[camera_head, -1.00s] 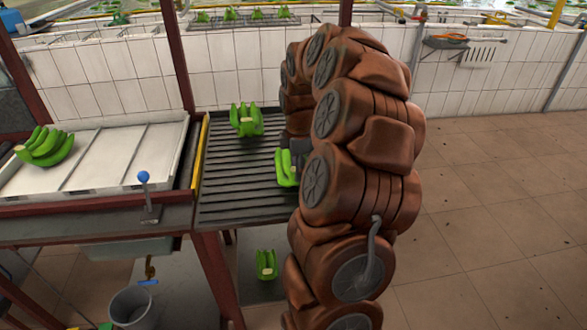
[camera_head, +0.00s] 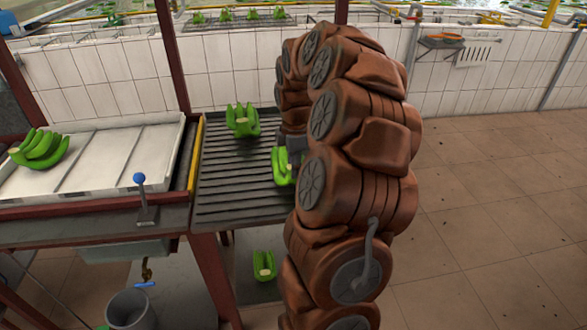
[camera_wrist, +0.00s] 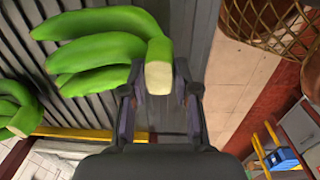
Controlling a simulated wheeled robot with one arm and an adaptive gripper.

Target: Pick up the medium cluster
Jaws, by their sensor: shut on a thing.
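A green banana cluster (camera_head: 283,168) is at the right side of the dark ribbed table, partly hidden by my arm in the head view. In the wrist view this cluster (camera_wrist: 112,48) has its fingers pointing left and its pale cut stem end facing the camera. My gripper (camera_wrist: 160,88) is shut on the stem end, one finger on each side. Only a small grey part of my gripper (camera_head: 294,150) shows in the head view. I cannot tell whether the cluster touches the table. A second green cluster (camera_head: 242,122) sits farther back on the ribbed table, apart from my gripper.
The ribbed table (camera_head: 225,190) adjoins a white tray (camera_head: 115,160) holding another cluster (camera_head: 40,150). A smaller cluster (camera_head: 264,266) lies below the table. A blue-knobbed lever (camera_head: 140,182) stands at the tray's front. A tiled wall (camera_head: 240,70) is behind; open floor lies right.

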